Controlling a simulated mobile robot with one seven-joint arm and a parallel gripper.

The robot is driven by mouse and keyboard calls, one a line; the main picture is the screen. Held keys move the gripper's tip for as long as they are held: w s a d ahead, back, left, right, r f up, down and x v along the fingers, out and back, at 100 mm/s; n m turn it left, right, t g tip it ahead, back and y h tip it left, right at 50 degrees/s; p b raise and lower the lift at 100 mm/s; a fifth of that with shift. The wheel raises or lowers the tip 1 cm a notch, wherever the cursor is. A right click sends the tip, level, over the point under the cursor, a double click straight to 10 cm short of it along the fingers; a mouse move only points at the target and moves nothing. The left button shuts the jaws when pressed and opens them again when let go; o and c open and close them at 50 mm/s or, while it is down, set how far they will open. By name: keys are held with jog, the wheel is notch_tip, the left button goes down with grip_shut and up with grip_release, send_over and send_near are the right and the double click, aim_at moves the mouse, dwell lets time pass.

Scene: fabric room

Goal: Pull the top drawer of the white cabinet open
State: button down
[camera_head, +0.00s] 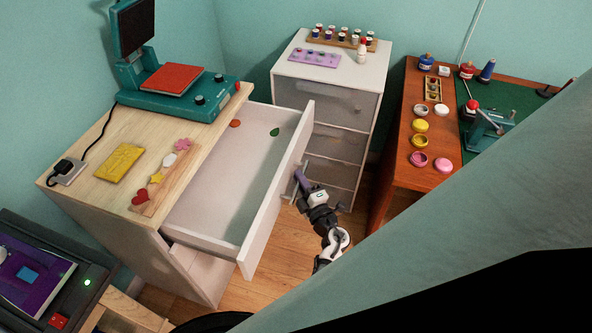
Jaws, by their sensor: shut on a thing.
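The white cabinet (165,262) with a pale wooden top stands at the left. Its top drawer (243,262) is pulled well out to the right, and I can see its pale inside. An orange piece and a green piece lie in the drawer near its far end. My gripper (302,184) is at the outer side of the drawer front, towards its far end, shut on the drawer handle. The handle is mostly hidden by the gripper and the steep view.
A second white cabinet (372,60) with grey drawer fronts stands close behind, holding bottles and a purple tray. A brown desk (398,178) with paint pots is at the right. A teal machine (180,103) sits on the wooden top. A large blurred teal shape covers the lower right.

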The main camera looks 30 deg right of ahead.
jog(key=c, duration=1.5)
grip_release()
jog(key=shift+s, duration=0.1)
jog(key=s+a+f+b, duration=0.2)
jog(key=s+b, duration=0.1)
jog(key=s, duration=1)
jog(key=shift+s, duration=0.15)
